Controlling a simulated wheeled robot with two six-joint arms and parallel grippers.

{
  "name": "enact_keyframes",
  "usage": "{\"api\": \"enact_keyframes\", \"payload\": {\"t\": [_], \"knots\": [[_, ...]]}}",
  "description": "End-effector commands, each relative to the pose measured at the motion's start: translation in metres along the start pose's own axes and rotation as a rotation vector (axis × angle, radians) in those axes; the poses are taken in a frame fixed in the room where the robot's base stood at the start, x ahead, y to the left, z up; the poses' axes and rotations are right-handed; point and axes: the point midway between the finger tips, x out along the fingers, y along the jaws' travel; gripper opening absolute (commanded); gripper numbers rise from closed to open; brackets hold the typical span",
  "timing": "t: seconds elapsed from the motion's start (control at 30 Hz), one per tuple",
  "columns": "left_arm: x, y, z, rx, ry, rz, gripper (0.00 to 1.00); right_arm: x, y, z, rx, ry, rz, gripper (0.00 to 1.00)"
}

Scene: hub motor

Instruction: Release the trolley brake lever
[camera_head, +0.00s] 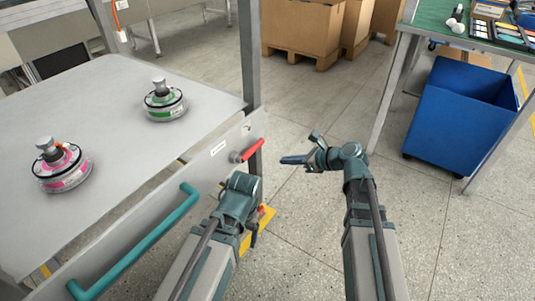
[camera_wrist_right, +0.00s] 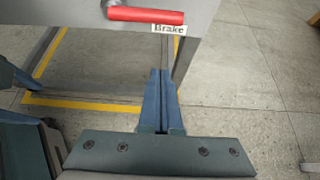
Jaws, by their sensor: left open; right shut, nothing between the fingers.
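The brake lever is a red handle (camera_head: 250,150) on the trolley's side panel, near its corner post. In the right wrist view the red handle (camera_wrist_right: 145,14) lies roughly level at the top edge, above a "Brake" label (camera_wrist_right: 168,29). My right gripper (camera_head: 284,160) is shut and empty, pointing left toward the lever, with a gap between them. Its closed fingers (camera_wrist_right: 160,74) show below the label in the wrist view. My left gripper (camera_head: 254,232) is open and points down below the lever, beside the trolley; its fingers are partly hidden by its own wrist.
The trolley top (camera_head: 110,100) holds a pink-banded hub motor (camera_head: 62,172) and a green-banded one (camera_head: 164,105). A teal push bar (camera_head: 135,250) runs along its side. A blue bin (camera_head: 455,125) stands at right under a green-topped bench (camera_head: 432,18). Cardboard boxes (camera_head: 302,25) stand behind. Open floor lies between.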

Motion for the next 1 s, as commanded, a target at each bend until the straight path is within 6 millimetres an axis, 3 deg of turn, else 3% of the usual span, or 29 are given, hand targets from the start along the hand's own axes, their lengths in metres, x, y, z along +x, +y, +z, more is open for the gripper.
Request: {"api": "enact_keyframes", "payload": {"t": [0.17, 0.63, 0.7, 1.0], "knots": [[0.013, 0.001, -0.001, -0.002, 0.0, 0.0, 0.81, 0.021, -0.001, -0.003, -0.003, 0.001, 0.002, 0.0], [0.055, 0.005, -0.003, -0.008, 0.001, 0.0, 0.81, 0.104, -0.001, -0.003, -0.003, 0.001, 0.002, 0.0], [0.037, 0.004, -0.002, -0.008, 0.001, 0.0, 0.81, 0.095, 0.0, 0.012, -0.001, 0.001, 0.0, 0.0], [0.015, 0.001, -0.001, -0.005, 0.0, 0.0, 0.81, 0.087, 0.0, 0.034, -0.002, 0.001, 0.0, 0.0]]}}
